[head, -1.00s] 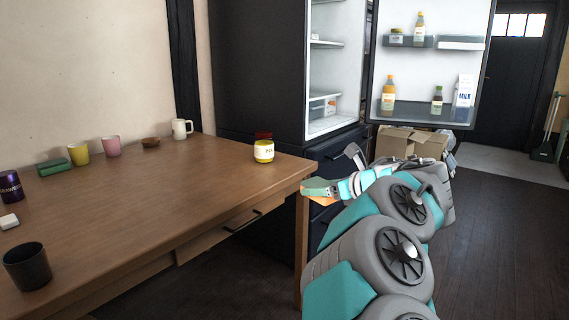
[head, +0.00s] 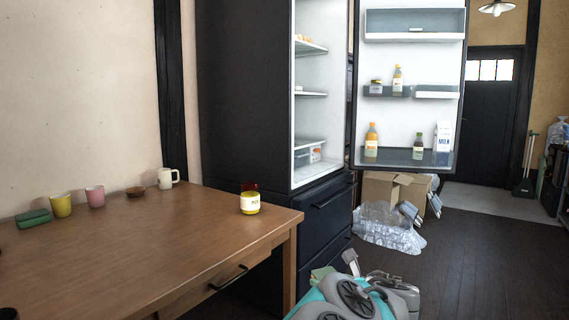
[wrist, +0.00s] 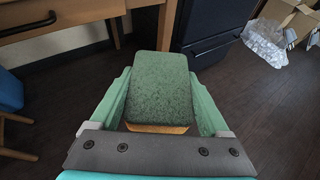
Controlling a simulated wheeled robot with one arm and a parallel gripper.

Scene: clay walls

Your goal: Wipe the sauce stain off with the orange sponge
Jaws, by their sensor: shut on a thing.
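The orange sponge (wrist: 158,88) is between my gripper's fingers in the wrist view, its dark green scouring face toward the camera and a strip of orange showing along its near edge. My gripper (wrist: 159,78) is shut on it, above the dark floor. In the head view my arm is low in the picture, and the gripper end is small and partly hidden to the right of the table's corner. I see no sauce stain clearly in either view.
A cardboard box (head: 380,188) and clear plastic bag (head: 388,228) lie on the floor.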

